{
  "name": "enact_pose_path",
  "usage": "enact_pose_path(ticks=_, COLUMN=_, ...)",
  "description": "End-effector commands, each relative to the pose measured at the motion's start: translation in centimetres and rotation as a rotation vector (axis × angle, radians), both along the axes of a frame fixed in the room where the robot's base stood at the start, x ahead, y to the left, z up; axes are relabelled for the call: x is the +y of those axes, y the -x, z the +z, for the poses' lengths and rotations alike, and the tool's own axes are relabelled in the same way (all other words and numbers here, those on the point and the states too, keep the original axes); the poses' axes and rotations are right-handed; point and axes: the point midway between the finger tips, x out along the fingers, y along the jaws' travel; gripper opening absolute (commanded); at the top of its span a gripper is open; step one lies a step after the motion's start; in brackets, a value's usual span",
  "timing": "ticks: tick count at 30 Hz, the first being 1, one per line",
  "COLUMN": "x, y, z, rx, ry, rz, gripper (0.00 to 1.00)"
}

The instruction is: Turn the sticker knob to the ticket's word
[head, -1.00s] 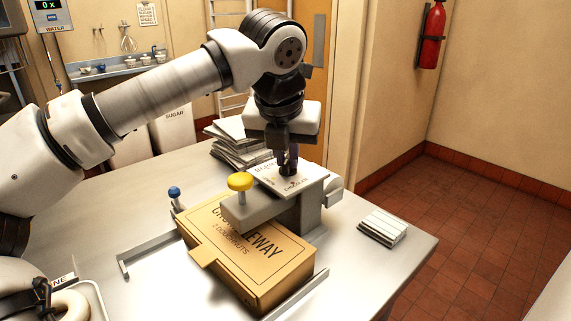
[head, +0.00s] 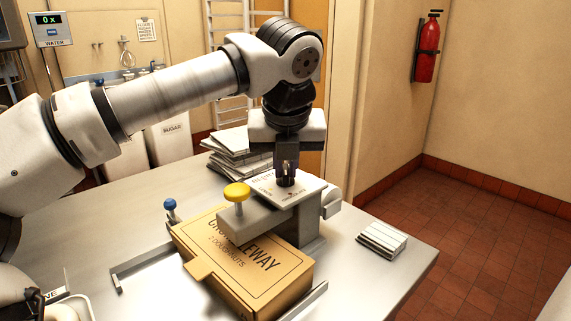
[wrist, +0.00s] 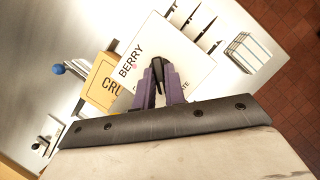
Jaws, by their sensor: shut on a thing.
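The sticker knob (wrist: 158,68) is a small dark pointer knob on a white square dial plate (wrist: 190,62). The plate, also in the head view (head: 312,187), lies on top of a grey press (head: 305,232). The word BERRY (wrist: 131,63) reads along one plate edge; another word, ending in ATE, is partly hidden by my fingers. My gripper (head: 286,177) points down at the plate, its purple fingers shut on the knob, one each side. In the wrist view the knob's tip points away from my palm, right of BERRY. I cannot make out a ticket's word.
A yellow-topped plunger (head: 237,191) stands on the press arm over a tan doughnut box (head: 258,262). A blue-topped post (head: 170,205) is left of the box. Paper stacks lie behind (head: 232,155) and right (head: 382,239). Bare table (head: 345,285) lies in front.

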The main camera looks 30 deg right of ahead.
Motion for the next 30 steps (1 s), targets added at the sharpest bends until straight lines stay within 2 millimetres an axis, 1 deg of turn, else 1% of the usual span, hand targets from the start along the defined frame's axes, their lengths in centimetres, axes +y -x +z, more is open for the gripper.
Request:
enact_pose_path(ticks=1, x=0.0, y=0.0, z=0.1, rx=0.0, ry=0.001, rz=0.0, gripper=0.13)
enact_pose_path(ticks=6, x=0.0, y=0.0, z=0.1, rx=0.0, ry=0.001, rz=0.0, gripper=0.34)
enact_pose_path(ticks=14, x=0.0, y=0.0, z=0.1, rx=0.0, ry=0.001, rz=0.0, gripper=0.34)
enact_pose_path(ticks=17, x=0.1, y=0.2, z=0.5, rx=0.0, ry=0.002, rz=-0.001, gripper=0.34)
enact_pose_path(ticks=20, x=0.3, y=0.6, z=1.8, rx=0.0, ry=0.003, rz=-0.001, gripper=0.34)
enact_pose_path(ticks=22, x=0.6, y=1.1, z=3.1, rx=0.0, ry=0.004, rz=-0.002, gripper=0.34)
enact_pose_path(ticks=30, x=1.8, y=3.1, z=9.0, rx=0.001, ry=0.005, rz=-0.003, gripper=0.34)
